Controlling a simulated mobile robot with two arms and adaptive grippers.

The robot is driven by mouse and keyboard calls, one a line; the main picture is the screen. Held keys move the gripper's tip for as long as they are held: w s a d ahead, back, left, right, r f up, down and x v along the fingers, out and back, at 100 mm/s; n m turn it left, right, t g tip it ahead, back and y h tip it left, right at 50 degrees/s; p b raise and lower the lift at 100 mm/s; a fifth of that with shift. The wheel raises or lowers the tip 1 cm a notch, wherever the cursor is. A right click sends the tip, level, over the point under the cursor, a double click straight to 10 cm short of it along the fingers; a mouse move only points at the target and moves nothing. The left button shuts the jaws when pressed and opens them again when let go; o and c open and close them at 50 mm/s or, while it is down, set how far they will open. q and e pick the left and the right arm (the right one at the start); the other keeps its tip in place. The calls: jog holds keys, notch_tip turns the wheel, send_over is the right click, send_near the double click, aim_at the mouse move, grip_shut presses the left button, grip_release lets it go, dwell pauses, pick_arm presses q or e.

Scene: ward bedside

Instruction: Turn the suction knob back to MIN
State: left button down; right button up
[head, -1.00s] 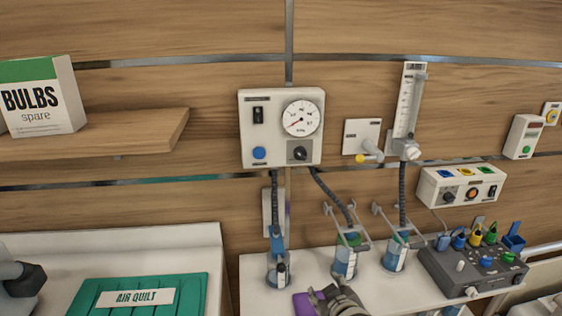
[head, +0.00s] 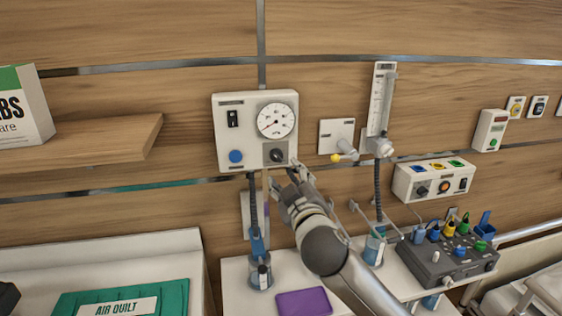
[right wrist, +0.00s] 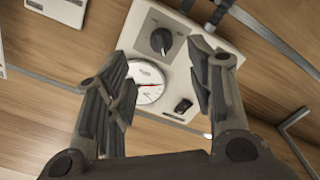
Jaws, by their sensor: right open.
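The suction unit (head: 226,140) is a white wall box with a round gauge (head: 277,121), a black switch, a blue button and a black suction knob (head: 277,155) at its lower right. In the right wrist view the knob (right wrist: 161,41) has a pale pointer line and sits beyond the fingers. My right gripper (head: 283,178) is just below the knob in the head view, apart from it. Its two fingers (right wrist: 163,90) are spread with nothing between them. Of my left arm, only a dark bit shows at the head view's lower left edge.
A yellow-tipped valve (head: 338,157) and a flowmeter tube (head: 381,105) are right of the unit. Hoses and a jar (head: 261,272) are below it. A shelf (head: 85,143) juts out at left. A purple pad (head: 303,302) lies on the white surface.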

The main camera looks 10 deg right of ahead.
aim_at(279, 160)
jog(key=w+p, duration=0.2)
jog(key=w, duration=0.6)
jog(key=shift+w, duration=0.3)
jog(key=shift+s, duration=0.1)
grip_shut()
